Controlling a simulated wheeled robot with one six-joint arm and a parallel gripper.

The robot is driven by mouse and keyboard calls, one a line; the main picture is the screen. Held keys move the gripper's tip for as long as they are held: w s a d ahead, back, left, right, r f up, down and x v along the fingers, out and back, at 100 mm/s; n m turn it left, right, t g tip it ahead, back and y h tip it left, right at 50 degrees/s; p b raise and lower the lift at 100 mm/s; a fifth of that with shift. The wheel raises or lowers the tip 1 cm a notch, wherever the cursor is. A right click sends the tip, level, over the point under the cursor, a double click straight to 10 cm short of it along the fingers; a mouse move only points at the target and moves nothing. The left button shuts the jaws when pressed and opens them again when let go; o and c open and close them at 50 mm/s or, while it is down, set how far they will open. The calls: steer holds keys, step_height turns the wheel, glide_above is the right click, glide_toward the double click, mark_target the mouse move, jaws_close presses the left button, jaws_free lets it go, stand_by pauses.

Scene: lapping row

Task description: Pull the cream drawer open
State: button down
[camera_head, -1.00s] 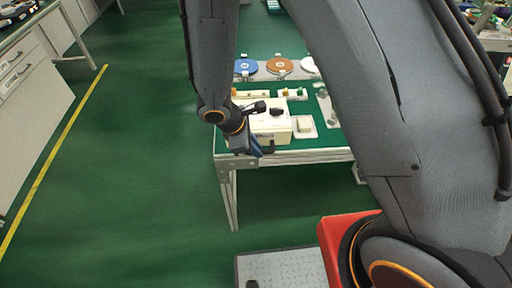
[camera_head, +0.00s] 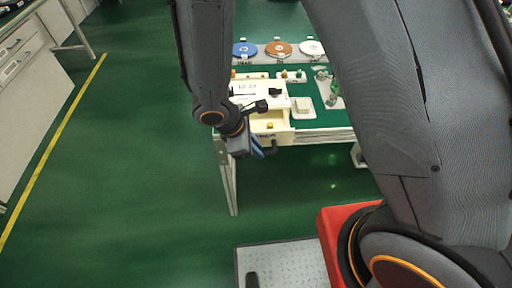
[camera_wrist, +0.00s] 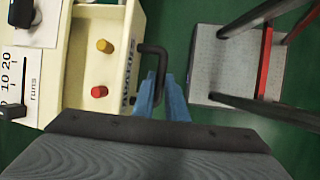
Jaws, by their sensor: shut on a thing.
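The cream drawer (camera_head: 282,127) stands pulled out of its cream box (camera_head: 242,97) at the near edge of the green-topped table. In the wrist view the open drawer (camera_wrist: 112,75) shows a yellow knob-like piece (camera_wrist: 104,46) and a red one (camera_wrist: 99,91) inside. A dark bar handle (camera_wrist: 152,48) is on the drawer's front face. My gripper (camera_head: 264,150) is at the drawer front. In the wrist view its blue fingers (camera_wrist: 163,88) are closed around the handle's near end; the exact contact is partly hidden.
Blue (camera_head: 244,49), brown (camera_head: 278,48) and white (camera_head: 312,48) discs lie at the table's back. A small cream block on a tray (camera_head: 302,107) is right of the box. A grey platform (camera_head: 285,262) stands on the floor in front. Green floor (camera_head: 130,180) is free at left.

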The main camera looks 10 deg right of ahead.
steer(key=c, duration=1.8)
jaws_free()
steer(key=shift+w, duration=0.1)
steer(key=shift+o, duration=0.2)
steer(key=v, duration=0.8)
steer(key=shift+d, duration=0.15)
steer(key=s+d+r+m+y, duration=0.1)
steer(key=d+r+m, duration=0.3)
steer(key=d+m, duration=0.4)
steer(key=d+r+m+y, duration=0.3)
steer(key=d+r+m, duration=0.1)
steer(key=d+m, duration=0.5)
steer(key=shift+s+r+g+y, duration=0.25)
steer(key=shift+s+g+y, duration=0.05)
steer(key=shift+s, duration=0.1)
